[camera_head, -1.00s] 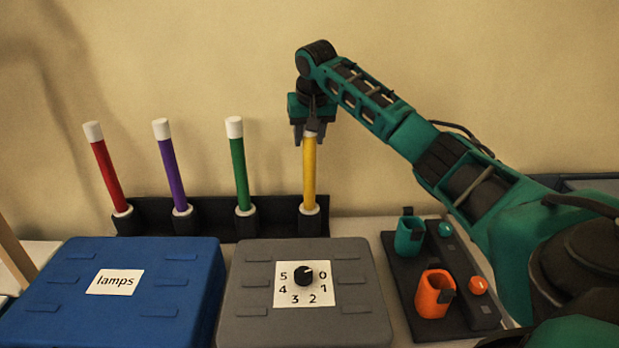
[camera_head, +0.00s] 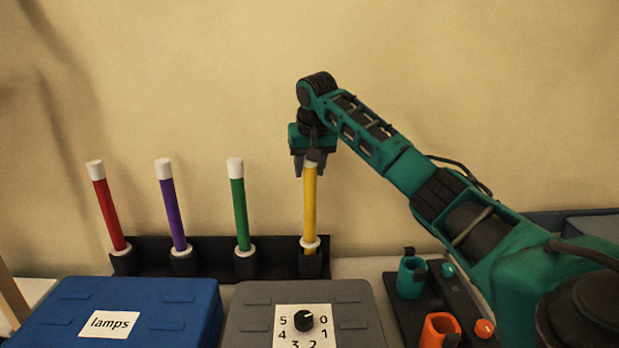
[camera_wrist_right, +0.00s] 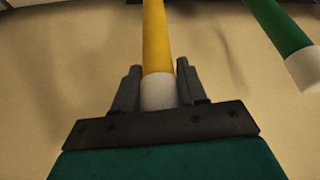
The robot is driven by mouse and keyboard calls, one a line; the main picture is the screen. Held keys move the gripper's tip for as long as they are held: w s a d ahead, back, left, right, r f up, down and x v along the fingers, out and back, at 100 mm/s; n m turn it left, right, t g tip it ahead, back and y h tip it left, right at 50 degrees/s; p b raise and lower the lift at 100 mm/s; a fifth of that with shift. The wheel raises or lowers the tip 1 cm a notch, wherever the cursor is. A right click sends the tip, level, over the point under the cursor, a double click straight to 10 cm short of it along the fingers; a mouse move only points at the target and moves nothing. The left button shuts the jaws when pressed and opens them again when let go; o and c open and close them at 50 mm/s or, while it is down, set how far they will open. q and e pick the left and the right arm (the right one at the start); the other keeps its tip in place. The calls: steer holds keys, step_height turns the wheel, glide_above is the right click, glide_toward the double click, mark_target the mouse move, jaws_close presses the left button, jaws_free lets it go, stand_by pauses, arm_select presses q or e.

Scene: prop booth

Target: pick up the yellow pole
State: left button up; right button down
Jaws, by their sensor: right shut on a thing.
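The yellow pole (camera_head: 310,205) stands upright at the right end of the black rack (camera_head: 210,268). Its white collar (camera_head: 310,244) sits slightly above its socket, with a little yellow showing beneath; its lower end is hidden in the socket. My right gripper (camera_head: 311,168) points down and is shut on the pole's white top. In the right wrist view the fingers (camera_wrist_right: 158,92) flank the white end of the yellow pole (camera_wrist_right: 156,40). My left gripper is not in view.
Green (camera_head: 240,205), purple (camera_head: 173,210) and red (camera_head: 108,212) poles stand to the left in the rack. In front are a blue "lamps" case (camera_head: 50,318), a grey dial box (camera_head: 250,318) and a dark tray (camera_head: 412,312) with teal (camera_head: 410,283) and orange (camera_head: 437,332) cups.

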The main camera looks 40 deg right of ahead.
step_height(320, 180, up, 18)
steer(key=shift+f, duration=0.15)
stand_by(0.4)
steer(key=shift+a, duration=0.1)
stand_by(0.4)
